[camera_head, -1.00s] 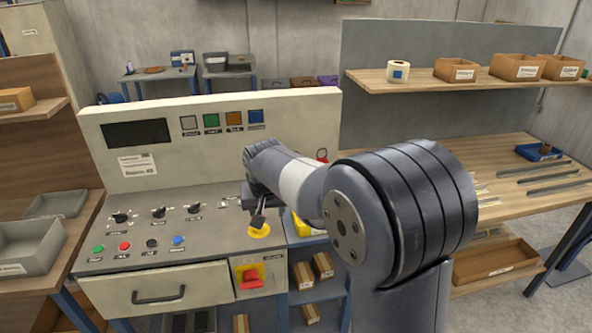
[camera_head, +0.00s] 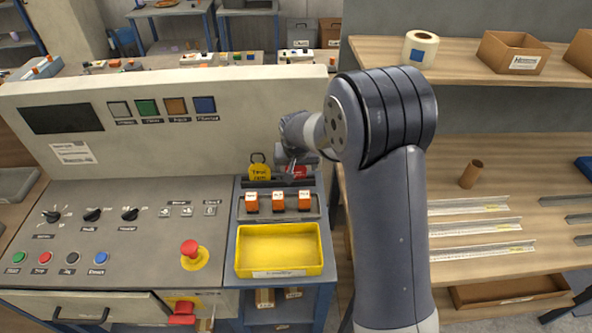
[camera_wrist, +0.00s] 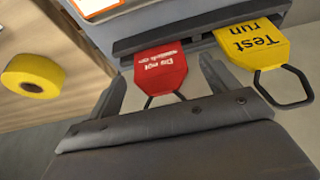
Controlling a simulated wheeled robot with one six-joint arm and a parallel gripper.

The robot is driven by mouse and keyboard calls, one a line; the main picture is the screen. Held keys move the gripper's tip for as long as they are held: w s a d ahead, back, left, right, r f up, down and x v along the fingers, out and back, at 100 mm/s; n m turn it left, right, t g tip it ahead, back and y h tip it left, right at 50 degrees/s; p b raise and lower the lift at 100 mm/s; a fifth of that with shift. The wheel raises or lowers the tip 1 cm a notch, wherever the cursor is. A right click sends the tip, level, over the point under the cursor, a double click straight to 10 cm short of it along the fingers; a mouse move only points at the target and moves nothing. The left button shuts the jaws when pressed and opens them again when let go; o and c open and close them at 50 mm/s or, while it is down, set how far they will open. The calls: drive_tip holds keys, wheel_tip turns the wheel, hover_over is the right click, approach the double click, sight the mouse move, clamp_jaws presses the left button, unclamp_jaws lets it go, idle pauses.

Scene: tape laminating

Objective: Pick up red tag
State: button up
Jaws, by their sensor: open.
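The red tag (camera_wrist: 160,68), with white lettering and a dark wire loop, hangs beside a yellow "Test run" tag (camera_wrist: 252,45) in the wrist view. My gripper (camera_wrist: 163,66) is open, with one finger on each side of the red tag; I cannot tell if they touch it. In the head view my gripper (camera_head: 290,166) is at the tag rack behind the console's right side. The red tag (camera_head: 297,172) is partly hidden there by my gripper. The yellow tag (camera_head: 259,172) hangs just left of it.
Orange-and-white blocks (camera_head: 278,202) sit in a holder in front of the tags, with a yellow tray (camera_head: 280,249) nearer. A red emergency button (camera_head: 190,248) stands on the console to the left. A wooden bench (camera_head: 460,200) with metal strips lies right of my arm.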

drive_tip(key=shift+c, duration=0.2)
drive_tip(key=c, duration=1)
